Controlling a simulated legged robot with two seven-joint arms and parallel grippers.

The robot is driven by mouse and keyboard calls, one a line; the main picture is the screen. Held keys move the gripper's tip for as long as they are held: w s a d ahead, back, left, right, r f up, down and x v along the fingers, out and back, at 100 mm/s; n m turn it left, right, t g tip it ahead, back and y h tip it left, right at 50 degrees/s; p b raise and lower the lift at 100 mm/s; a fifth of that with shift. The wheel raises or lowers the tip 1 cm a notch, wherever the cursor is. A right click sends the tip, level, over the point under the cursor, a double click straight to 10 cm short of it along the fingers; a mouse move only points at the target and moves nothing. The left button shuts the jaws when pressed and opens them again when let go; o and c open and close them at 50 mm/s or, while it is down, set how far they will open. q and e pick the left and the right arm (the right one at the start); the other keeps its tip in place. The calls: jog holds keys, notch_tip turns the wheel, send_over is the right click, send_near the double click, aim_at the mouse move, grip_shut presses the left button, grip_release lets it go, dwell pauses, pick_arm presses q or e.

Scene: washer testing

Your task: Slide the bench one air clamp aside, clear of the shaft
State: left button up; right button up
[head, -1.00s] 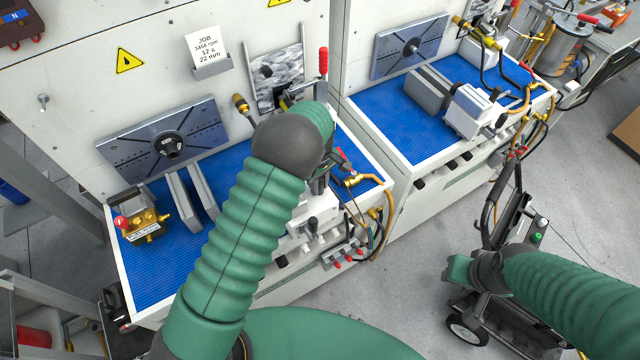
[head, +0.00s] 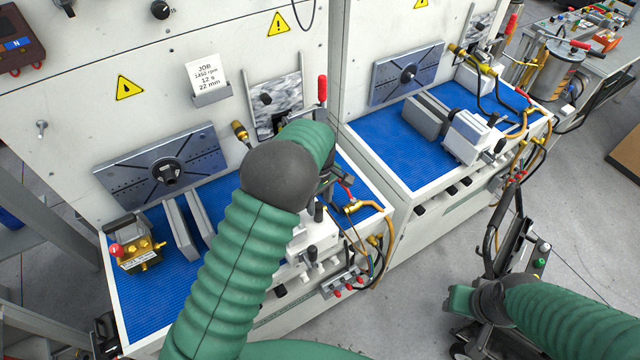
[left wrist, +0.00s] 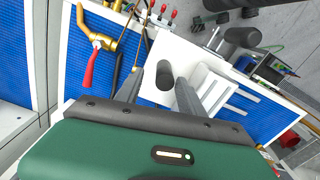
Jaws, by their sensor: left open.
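The bench one air clamp (head: 318,236) is a white block at the front of the near bench's blue mat, partly hidden behind my left arm in the head view. In the left wrist view its white body (left wrist: 212,88) lies just beyond my left gripper (left wrist: 159,76). The gripper is open, and a dark round knob (left wrist: 165,76) shows between its two grey fingers; I cannot tell whether they touch it. The shaft (head: 168,172) sticks out of the slotted faceplate at bench one's back wall. My right gripper (head: 462,300) is off at lower right, its jaws unclear.
Two grey plates (head: 190,222) and a brass valve block (head: 138,255) stand on bench one's left. A red-handled brass valve (head: 360,206) and hoses crowd its right front. Bench two (head: 400,148) stands to the right. A wheeled cart (head: 515,260) is at lower right.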

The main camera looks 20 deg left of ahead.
pick_arm(q)
notch_tip(320, 180, up, 12)
jog(key=b, duration=0.1)
jog(key=shift+w+b, duration=0.2)
jog(key=shift+b, duration=0.15)
jog(key=shift+d, duration=0.1)
